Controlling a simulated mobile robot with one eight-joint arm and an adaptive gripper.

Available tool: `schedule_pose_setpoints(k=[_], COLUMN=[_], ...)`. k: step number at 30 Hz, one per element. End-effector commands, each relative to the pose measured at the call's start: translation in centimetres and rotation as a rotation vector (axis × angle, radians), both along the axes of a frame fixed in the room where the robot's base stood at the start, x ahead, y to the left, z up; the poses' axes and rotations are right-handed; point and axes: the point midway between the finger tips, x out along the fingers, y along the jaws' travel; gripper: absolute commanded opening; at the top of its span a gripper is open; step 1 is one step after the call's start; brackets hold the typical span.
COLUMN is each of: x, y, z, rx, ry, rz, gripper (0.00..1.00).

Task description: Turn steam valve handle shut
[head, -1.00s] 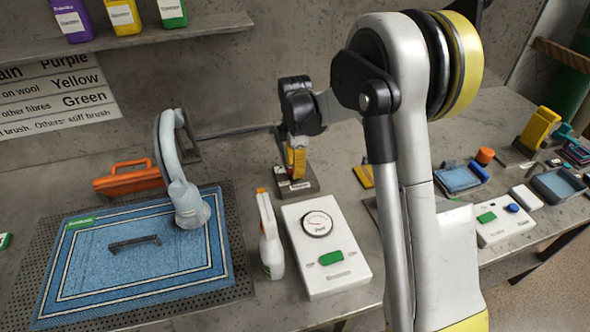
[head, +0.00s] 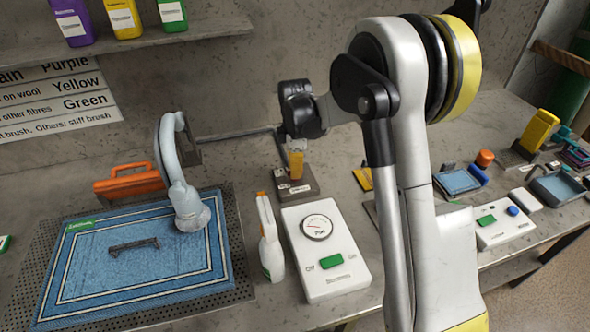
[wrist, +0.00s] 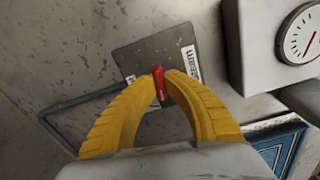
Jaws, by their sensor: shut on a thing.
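The red steam valve handle (wrist: 160,84) shows in the wrist view, between my two yellow fingertips. My gripper (wrist: 162,76) is shut on it. The handle stands over a dark grey base plate (wrist: 140,55) with white labels, one reading "Steam". In the head view the valve's base plate (head: 305,181) is on the bench behind the white gauge box. My gripper (head: 295,172) reaches down over it there, and the handle is hidden in that view. I cannot tell the handle's exact angle against the labels.
The white gauge box (head: 345,280) with a green switch stands just in front of the valve. A spray bottle (head: 270,245), a blue rug (head: 90,270) and a grey-blue scrubber tool (head: 172,165) are to the left. A yellow object (head: 362,178) is close on the right.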

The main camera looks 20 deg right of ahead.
Motion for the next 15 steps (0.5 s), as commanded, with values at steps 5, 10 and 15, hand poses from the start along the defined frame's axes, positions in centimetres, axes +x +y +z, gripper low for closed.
schedule_pose_setpoints(k=[5,10,15], x=[-0.03,-0.02,-0.02], y=[0.00,0.00,0.00], z=[0.01,0.00,-0.02], rx=[0.000,0.000,0.000], ry=[0.001,0.001,0.001], rz=[-0.148,-0.310,-0.473], gripper=[0.00,0.00,0.00])
